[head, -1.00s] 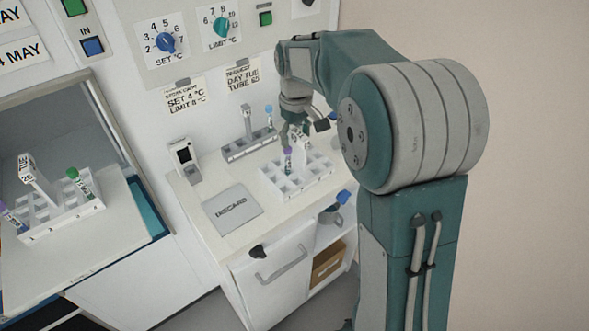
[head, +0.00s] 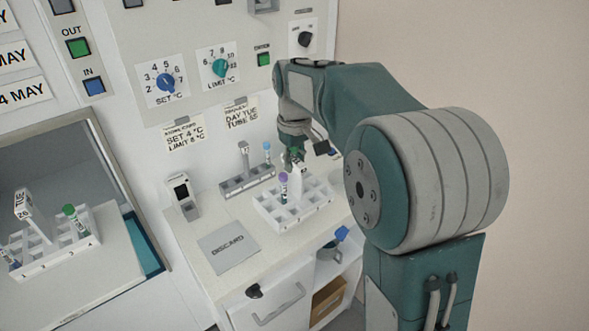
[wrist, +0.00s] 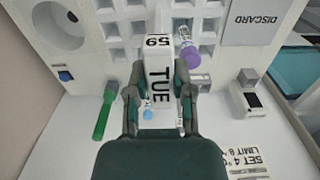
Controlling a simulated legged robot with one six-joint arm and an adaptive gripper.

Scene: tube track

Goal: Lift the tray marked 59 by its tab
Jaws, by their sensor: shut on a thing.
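The tray marked 59 (head: 268,213) is a white rack with square holes over the counter at the centre of the head view. Its upright white tab, labelled TUE and 59, also shows in the wrist view (wrist: 160,80). My gripper (head: 294,158) is above the tray, shut on this tab, with one finger on each side in the wrist view (wrist: 160,92). A purple-capped tube (head: 283,182) stands in the tray beside the tab. I cannot tell whether the tray's underside is clear of the counter.
A grey rack (head: 236,186) with a blue-capped tube stands behind the tray. A DISCARD mat (head: 228,248) lies to its left, and a small white device (head: 182,197) stands by the wall. Another white tray (head: 50,258), marked 26, stands far left.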

